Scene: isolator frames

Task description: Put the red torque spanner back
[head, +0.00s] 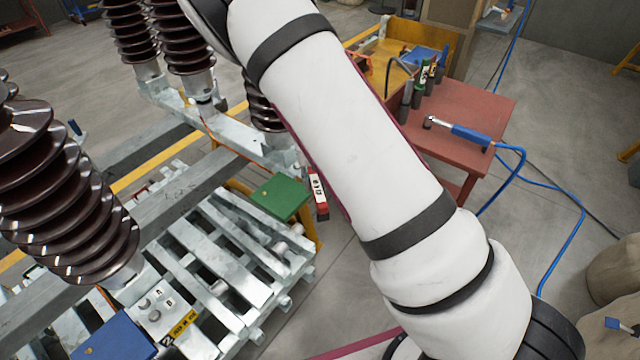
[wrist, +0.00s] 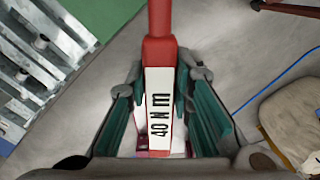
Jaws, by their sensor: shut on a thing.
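The red torque spanner (wrist: 159,48) is in my gripper (wrist: 158,100), with its white label reading "40 Nm" facing the wrist camera. The two teal finger pads stand on either side of the label, and the red shaft runs out past them to the top of the wrist view. In the head view, part of the spanner (head: 318,195) shows as a red and white piece beside my white arm, near a green plate (head: 280,197). My gripper is hidden behind my arm in the head view. I cannot pick out the spanner's resting place.
A red-brown table (head: 480,100) at right holds a blue-handled tool (head: 470,136) and several upright dark-handled tools. A blue hose (head: 550,187) trails to the floor. A yellow-brown bin (head: 388,68) stands behind. Ribbed brown insulators (head: 55,190) and metal frames fill the left.

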